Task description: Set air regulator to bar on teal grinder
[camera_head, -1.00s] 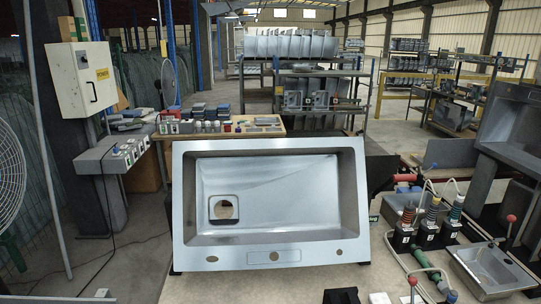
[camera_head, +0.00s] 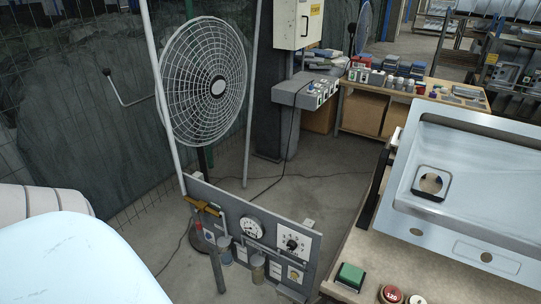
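A grey panel (camera_head: 222,203) stands low at the centre, in front of the fan. It carries a round white pressure gauge (camera_head: 251,228) and a black knob on a square white dial plate (camera_head: 292,243). A brass-coloured fitting (camera_head: 201,205) is at its left end, and small bowls (camera_head: 257,268) hang at its lower edge. The gauge and dial markings are too small to read. No teal grinder shows in the current head view. Neither gripper is in view; a pale rounded part that may be my arm fills the lower left.
A large caged fan (camera_head: 203,82) stands behind the panel. A steel sink (camera_head: 465,175) lies on a bench at the right, with a green button (camera_head: 350,274) and a red button (camera_head: 391,293) near its front corner. The floor between panel and far table (camera_head: 424,93) is mostly clear.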

